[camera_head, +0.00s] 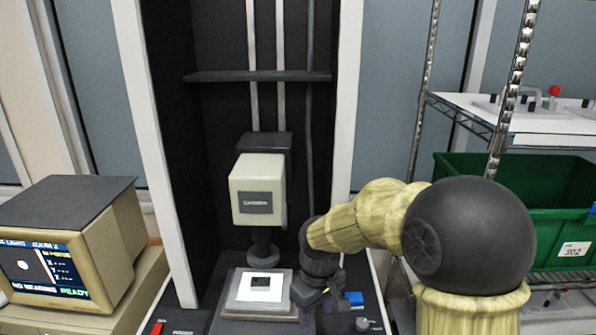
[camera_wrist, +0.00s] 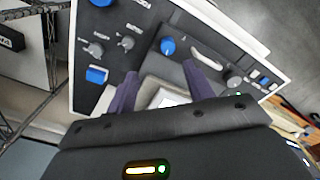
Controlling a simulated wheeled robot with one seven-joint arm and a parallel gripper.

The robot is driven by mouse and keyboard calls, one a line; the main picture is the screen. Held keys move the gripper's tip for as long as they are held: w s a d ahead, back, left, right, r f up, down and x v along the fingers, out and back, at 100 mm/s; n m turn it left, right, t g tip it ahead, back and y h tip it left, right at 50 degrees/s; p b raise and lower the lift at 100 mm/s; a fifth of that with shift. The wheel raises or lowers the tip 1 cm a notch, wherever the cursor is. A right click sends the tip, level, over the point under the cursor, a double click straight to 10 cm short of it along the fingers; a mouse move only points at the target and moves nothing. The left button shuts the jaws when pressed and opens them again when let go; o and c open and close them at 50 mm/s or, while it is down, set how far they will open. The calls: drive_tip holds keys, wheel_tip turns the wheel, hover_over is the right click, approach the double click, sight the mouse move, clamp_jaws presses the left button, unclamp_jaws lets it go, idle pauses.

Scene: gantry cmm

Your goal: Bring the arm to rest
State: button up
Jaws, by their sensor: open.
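My gripper (camera_head: 318,308) hangs low at the front right of the measuring machine's stage, with my arm reaching in from the right. In the wrist view its two purple fingers (camera_wrist: 160,82) stand apart with nothing held between them. The pale stage (camera_head: 231,305) bears a white plate with a small dark part (camera_head: 261,281) on it, under the machine's head (camera_head: 257,190).
A beige monitor (camera_head: 69,244) stands at the left. A wire rack at the right holds a green bin (camera_head: 566,206) and a white shelf with a red-knobbed fixture (camera_head: 553,92). The machine's white frame post (camera_head: 347,90) rises behind my arm.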

drive_tip(key=s+d+f+m+t, duration=0.2)
drive_tip(key=s+d+m, duration=0.5)
drive_tip(key=s+d, duration=0.4)
drive_tip(key=shift+m, duration=0.3)
drive_tip(key=shift+d, duration=0.1)
drive_tip(key=shift+s, duration=0.15)
drive_tip(key=shift+c, duration=0.4)
